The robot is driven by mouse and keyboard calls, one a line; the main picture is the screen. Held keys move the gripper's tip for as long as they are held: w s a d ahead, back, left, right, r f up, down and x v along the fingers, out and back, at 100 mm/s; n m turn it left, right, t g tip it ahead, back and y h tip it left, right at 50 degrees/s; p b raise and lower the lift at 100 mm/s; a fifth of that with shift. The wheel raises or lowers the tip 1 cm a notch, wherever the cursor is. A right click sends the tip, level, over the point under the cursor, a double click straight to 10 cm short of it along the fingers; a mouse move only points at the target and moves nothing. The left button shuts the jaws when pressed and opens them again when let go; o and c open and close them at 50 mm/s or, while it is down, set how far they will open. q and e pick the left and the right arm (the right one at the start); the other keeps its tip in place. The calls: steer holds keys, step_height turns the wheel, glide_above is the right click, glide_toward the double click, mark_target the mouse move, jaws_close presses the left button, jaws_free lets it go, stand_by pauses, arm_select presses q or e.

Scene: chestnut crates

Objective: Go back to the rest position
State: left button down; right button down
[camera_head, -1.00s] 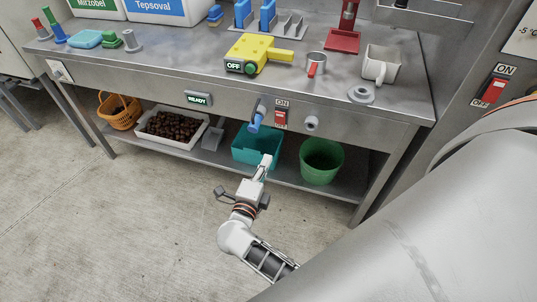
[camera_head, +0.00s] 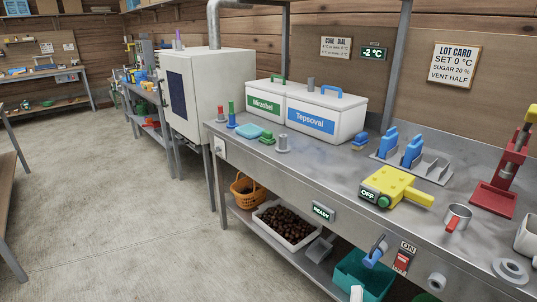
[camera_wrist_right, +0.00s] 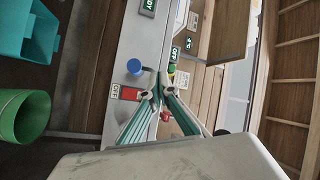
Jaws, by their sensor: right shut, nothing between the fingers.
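My right gripper (camera_wrist_right: 160,92) shows in the right wrist view, its fingers shut and empty. It points toward the steel bench front, near the red switch (camera_wrist_right: 131,93) and the blue knob (camera_wrist_right: 134,66); contact cannot be told. In the head view only a small pale piece of my right arm or gripper (camera_head: 356,293) shows at the bottom edge, in front of the teal bin (camera_head: 348,272). The rest of that arm is cut off. My left gripper is in neither view.
Below are a chestnut crate (camera_head: 258,222) and an orange basket (camera_head: 240,190). Open floor (camera_head: 110,200) lies left.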

steer(key=s+a+f+n+g+y+p, duration=0.1)
steer(key=s+a+f+n+g+y, duration=0.15)
steer(key=s+n+y, duration=0.35)
steer(key=s+a+f+n+g+y, duration=0.1)
steer(key=s+a+f+n+y, duration=0.25)
steer(key=n, duration=0.45)
steer(key=s+d+f+n+g+p, duration=0.1)
steer(key=s+d+f+n+g, duration=0.2)
steer(key=s+f+n+g, duration=0.2)
steer(key=s+f+n, duration=0.1)
steer(key=s+f, duration=0.2)
steer(key=s, duration=0.1)
steer(key=shift+h, duration=0.35)
